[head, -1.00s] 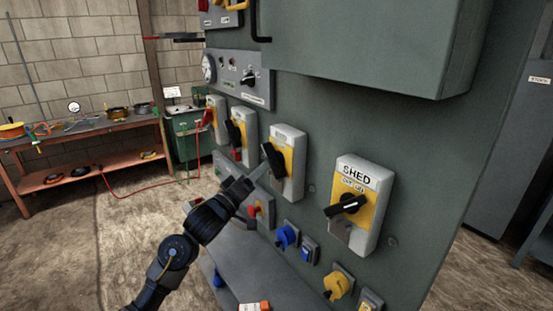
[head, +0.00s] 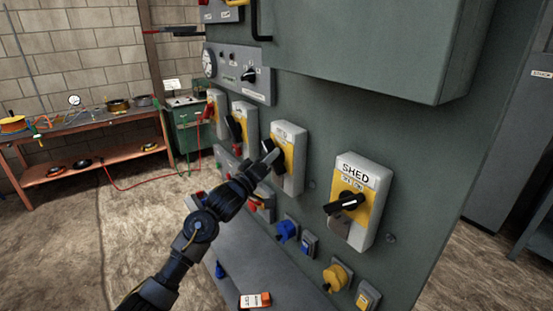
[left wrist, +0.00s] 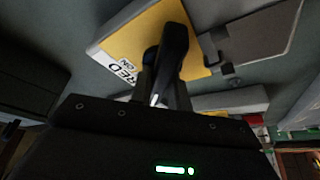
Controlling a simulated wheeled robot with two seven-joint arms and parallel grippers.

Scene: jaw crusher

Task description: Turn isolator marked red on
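The isolator marked RED (left wrist: 203,38) is a grey box with a yellow plate and a black rotary handle (left wrist: 174,48). In the head view this appears to be the isolator (head: 291,150) just left of the one marked SHED, its lettering too small to read. The handle's tip (head: 268,146) shows above my left gripper (head: 264,164). The fingers are at the handle, seemingly on either side of it. Whether they are closed on it is unclear, and the handle's near end is partly hidden. The right gripper is out of view.
The SHED isolator (head: 358,196) is close on the right; two more isolators (head: 241,127) stand on the left. Below are blue (head: 287,231) and yellow (head: 337,277) sockets and a grey ledge (head: 255,262). A cabinet box (head: 370,45) overhangs above. A workbench (head: 95,135) stands far left.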

